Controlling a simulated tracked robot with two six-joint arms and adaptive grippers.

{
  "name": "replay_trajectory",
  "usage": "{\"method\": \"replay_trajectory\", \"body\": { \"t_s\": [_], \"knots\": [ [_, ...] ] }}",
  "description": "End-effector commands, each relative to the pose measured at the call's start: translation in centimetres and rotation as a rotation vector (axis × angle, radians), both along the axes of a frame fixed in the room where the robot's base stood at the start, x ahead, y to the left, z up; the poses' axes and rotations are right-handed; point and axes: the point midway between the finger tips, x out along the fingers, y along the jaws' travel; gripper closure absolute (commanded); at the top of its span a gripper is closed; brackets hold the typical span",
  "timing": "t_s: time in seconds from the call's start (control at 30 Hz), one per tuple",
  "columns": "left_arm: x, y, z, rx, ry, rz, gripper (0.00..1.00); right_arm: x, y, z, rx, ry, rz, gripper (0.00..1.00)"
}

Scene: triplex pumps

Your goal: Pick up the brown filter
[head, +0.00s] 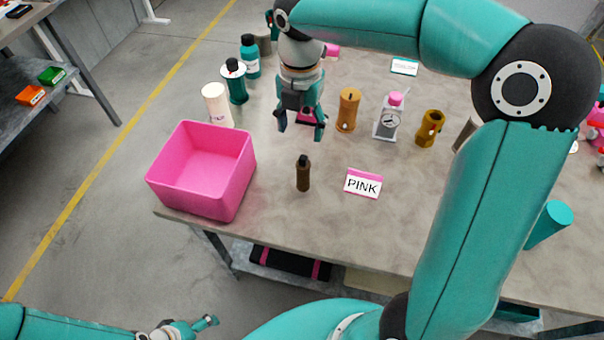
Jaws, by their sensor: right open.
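A small dark brown cylinder with a black top (303,175) stands upright near the front of the table, between the pink bin and the PINK label. A larger tan-brown cylinder (348,111) stands farther back; I cannot tell for sure which of the two is the brown filter. My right gripper (300,132) points down with its fingers apart and empty. In the picture it is just above the dark brown cylinder and left of the tan-brown one, touching neither as far as I can see. My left gripper (192,328) is low at the bottom left, off the table; its jaws are unclear.
A pink bin (165,184) stands at the table's left corner. A PINK label (362,184) lies right of the dark cylinder. Behind are a white cylinder (217,107), teal containers (236,84), a pink-capped bottle (388,121) and a brass fitting (430,128). The front middle table is mostly clear.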

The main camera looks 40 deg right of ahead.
Motion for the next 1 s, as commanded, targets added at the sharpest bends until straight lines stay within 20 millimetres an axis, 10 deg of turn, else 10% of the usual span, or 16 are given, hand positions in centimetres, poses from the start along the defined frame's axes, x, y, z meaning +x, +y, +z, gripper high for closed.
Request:
{"method": "replay_trajectory", "body": {
  "t_s": [0.4,1.0],
  "knots": [
    [0.0,0.0,-0.3,0.000,0.000,0.000,0.19,-0.3,-0.5,-8.3,-0.001,0.004,-0.012,0.36],
    [0.0,0.0,0.2,0.000,0.000,0.000,0.19,-0.1,-0.9,-14.2,0.001,0.004,-0.014,0.36]
  ]
}}
